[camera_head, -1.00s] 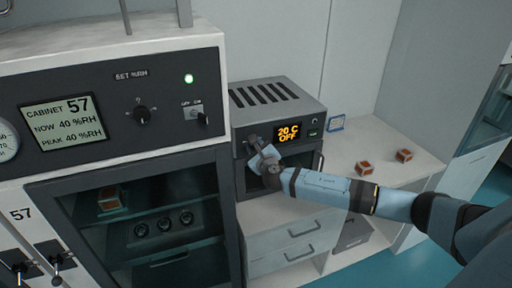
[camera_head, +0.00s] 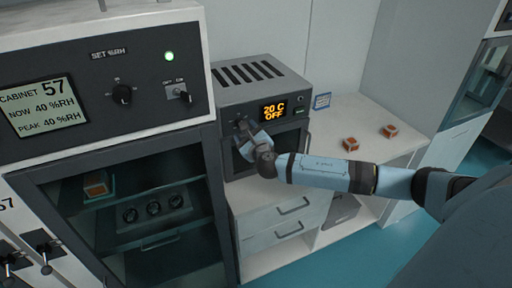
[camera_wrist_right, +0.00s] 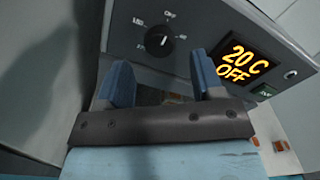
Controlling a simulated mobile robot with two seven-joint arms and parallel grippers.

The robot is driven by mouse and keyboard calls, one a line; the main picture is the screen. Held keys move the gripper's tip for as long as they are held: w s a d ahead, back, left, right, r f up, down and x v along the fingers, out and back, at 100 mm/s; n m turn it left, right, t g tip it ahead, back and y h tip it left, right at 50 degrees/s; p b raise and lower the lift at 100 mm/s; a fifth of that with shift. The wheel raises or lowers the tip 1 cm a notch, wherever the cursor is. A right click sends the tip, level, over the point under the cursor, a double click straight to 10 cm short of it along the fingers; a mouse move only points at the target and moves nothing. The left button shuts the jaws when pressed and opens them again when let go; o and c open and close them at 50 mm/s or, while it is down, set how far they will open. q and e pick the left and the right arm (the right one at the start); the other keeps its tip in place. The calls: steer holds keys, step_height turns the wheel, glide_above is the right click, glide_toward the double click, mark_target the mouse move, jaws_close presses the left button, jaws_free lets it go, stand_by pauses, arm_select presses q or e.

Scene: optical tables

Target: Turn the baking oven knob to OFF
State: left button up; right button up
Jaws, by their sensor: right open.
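The baking oven (camera_head: 262,85) is a grey box with top vents on the white counter. In the head view the knob is largely hidden by my right gripper (camera_head: 246,131). In the right wrist view my right gripper (camera_wrist_right: 164,82) is open, its blue fingers apart below the knob, with nothing between them. My left gripper is not in view.
A humidity cabinet (camera_head: 100,80) with its own knob and switch stands to the left.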

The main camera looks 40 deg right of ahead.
steer(key=b+v, duration=0.1)
steer(key=v, duration=0.8)
steer(key=shift+s+a, duration=0.15)
steer(key=shift+s, duration=0.1)
steer(key=s+a+f+m+g+y, duration=0.2)
steer(key=s+a+f+m+g, duration=0.1)
steer(key=s+a+f+m, duration=0.35)
steer(key=s+a+f+m+g+y, duration=0.2)
steer(key=s+a+f+m, duration=0.1)
steer(key=a+f+m, duration=0.45)
steer(key=s+a+f+m+y, duration=0.1)
steer(key=s+a+f+m, duration=0.2)
steer(key=m, duration=0.8)
steer(key=s+a+f+m+g+y, duration=0.1)
steer(key=s+a+f+m+y, duration=0.1)
steer(key=s+f+m, duration=0.5)
steer(key=s+m, duration=0.5)
steer(key=shift+s+a+f+g, duration=0.15)
steer(key=shift+a+f+g, duration=0.15)
steer(key=shift+a+f, duration=0.1)
